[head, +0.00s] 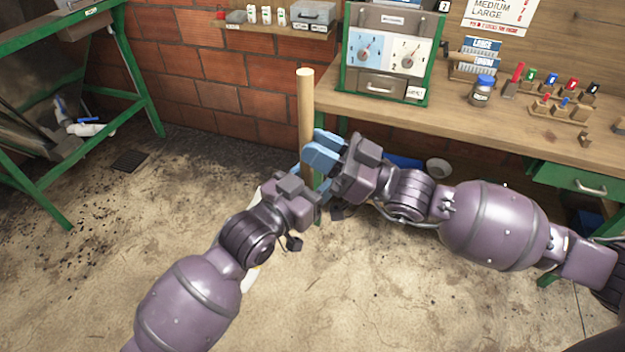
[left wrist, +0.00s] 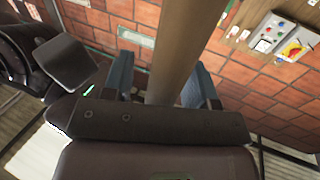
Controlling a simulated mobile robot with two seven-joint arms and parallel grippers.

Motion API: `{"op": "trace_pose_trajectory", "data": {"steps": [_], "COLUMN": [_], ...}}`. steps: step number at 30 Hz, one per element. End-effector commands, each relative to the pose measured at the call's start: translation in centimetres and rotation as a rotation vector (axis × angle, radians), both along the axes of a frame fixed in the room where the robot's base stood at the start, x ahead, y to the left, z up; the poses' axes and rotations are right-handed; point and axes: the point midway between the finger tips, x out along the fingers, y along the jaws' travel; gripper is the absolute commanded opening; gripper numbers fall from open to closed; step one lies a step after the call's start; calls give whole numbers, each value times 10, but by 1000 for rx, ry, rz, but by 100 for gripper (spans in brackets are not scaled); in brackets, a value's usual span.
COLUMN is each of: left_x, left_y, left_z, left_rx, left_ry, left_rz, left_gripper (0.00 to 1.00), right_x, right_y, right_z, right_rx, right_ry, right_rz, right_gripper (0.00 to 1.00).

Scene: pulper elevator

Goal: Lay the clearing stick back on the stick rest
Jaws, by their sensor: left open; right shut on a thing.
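The clearing stick (head: 305,98) is a pale wooden rod standing roughly upright in front of the bench's left end. My right gripper (head: 322,152), with blue fingers, is shut on the stick below its top. My left gripper (head: 308,182) is open, lower down at the stick. In the left wrist view, the stick (left wrist: 183,45) passes between the spread blue fingers of my left gripper (left wrist: 160,85); I cannot tell whether they touch it. The stick's lower end is hidden behind my grippers. I cannot make out the stick rest in either view.
A wooden workbench (head: 450,118) carries a green-framed gauge panel (head: 388,50), a blue-lidded jar (head: 482,90) and small coloured items. A green metal frame (head: 140,70) stands at the left. A wall shelf (head: 275,30) holds small boxes.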

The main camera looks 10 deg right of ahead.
Motion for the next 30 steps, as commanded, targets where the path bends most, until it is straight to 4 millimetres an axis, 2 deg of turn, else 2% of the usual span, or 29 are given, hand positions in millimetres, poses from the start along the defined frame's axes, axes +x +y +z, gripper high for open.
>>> {"op": "trace_pose_trajectory", "data": {"steps": [2, 12, 13, 18, 26, 30], "left_x": [0, 0, 0, 0, 0, 0], "left_y": [0, 0, 0, 0, 0, 0], "left_z": [0, 0, 0, 0, 0, 0], "left_rx": [0, 0, 0, 0, -1, -1], "left_ry": [0, 0, 0, 0, -1, -1], "left_rz": [0, 1, 1, 1, 0, 0], "left_gripper": [50, 0, 0, 0, 0, 0], "right_x": [0, 0, 0, 0, 0, -3], "right_y": [0, 0, 0, 0, 0, -7], "right_z": [0, 0, 0, 0, 0, -4], "right_rx": [1, 0, 0, 0, 0, -2], "right_ry": [0, 0, 0, 0, 0, 0], "right_rz": [0, 0, 0, 0, 0, -1], "right_gripper": [0, 0, 27, 52, 52, 52]}}
